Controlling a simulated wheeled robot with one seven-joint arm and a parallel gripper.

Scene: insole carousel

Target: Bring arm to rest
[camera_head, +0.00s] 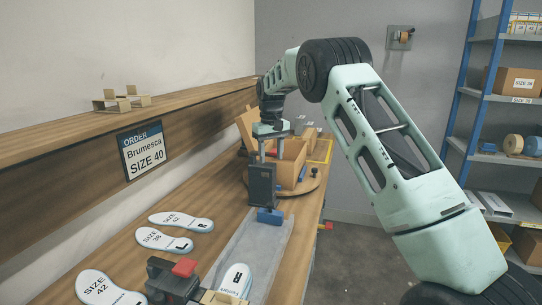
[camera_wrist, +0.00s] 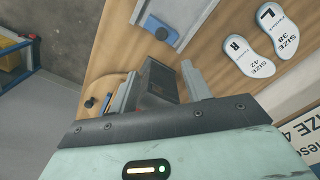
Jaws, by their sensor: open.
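My gripper (camera_head: 270,155) is open at the end of my raised arm, above the worktable (camera_head: 215,195). In the wrist view, its two fingers (camera_wrist: 160,92) stand apart, with a dark grey upright block (camera_wrist: 158,78) showing between and beyond them. In the head view this block (camera_head: 262,186) stands on the table just below the fingers; I cannot tell whether they touch it. A round wooden turntable (camera_head: 310,186) with cardboard boxes (camera_head: 291,168) lies behind the gripper.
White insoles (camera_head: 165,240) lie on the near table, one on a pale strip (camera_head: 255,245). An order sign (camera_head: 145,150) reads Brumesca SIZE 40. A wooden ledge (camera_head: 60,130) runs along the left. Blue-posted shelves (camera_head: 466,100) stand right. Floor between is clear.

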